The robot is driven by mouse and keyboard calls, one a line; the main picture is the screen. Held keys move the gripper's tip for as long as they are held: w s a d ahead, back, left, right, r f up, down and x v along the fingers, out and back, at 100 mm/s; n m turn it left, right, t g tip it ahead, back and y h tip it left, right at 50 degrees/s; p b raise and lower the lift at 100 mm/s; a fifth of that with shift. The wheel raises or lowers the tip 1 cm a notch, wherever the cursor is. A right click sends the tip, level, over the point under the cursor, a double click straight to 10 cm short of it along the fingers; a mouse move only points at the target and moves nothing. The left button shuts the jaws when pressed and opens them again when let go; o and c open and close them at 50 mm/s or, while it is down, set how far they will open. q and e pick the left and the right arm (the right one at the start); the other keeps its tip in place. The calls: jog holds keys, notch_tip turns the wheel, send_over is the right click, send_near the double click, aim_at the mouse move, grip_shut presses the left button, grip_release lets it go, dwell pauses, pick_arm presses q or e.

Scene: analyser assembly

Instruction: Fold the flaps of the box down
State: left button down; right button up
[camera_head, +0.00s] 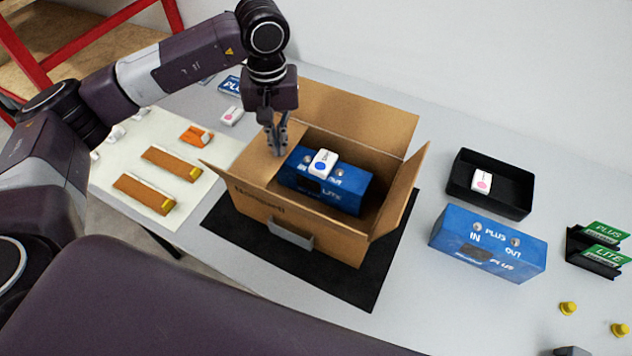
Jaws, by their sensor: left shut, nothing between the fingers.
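An open cardboard box (290,237) stands on a black mat (345,287) in the middle of the table. Its back flap (345,113) stands up and its right flap (400,195) sticks up at the right. A left flap (249,163) shows beside my left gripper. The front flap cannot be made out clearly. Inside the box lies a blue LITE analyser (345,192) with a small white device (323,163) on top. My left gripper (277,150) is shut and empty, pointing down at the box's left side. Whether it touches the flap is unclear. My right gripper is not in view.
A black tray (513,205) with a white device and a blue PLUS analyser (489,243) stand to the right. Green cards in a black holder (597,254) and yellow knobs (568,308) lie farther right. A white sheet (143,132) with brown strips lies left.

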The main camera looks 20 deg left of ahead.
pick_arm(q)
notch_tip(320, 180, up, 7)
jog(key=p, duration=0.3)
jog(key=shift+r, duration=0.15)
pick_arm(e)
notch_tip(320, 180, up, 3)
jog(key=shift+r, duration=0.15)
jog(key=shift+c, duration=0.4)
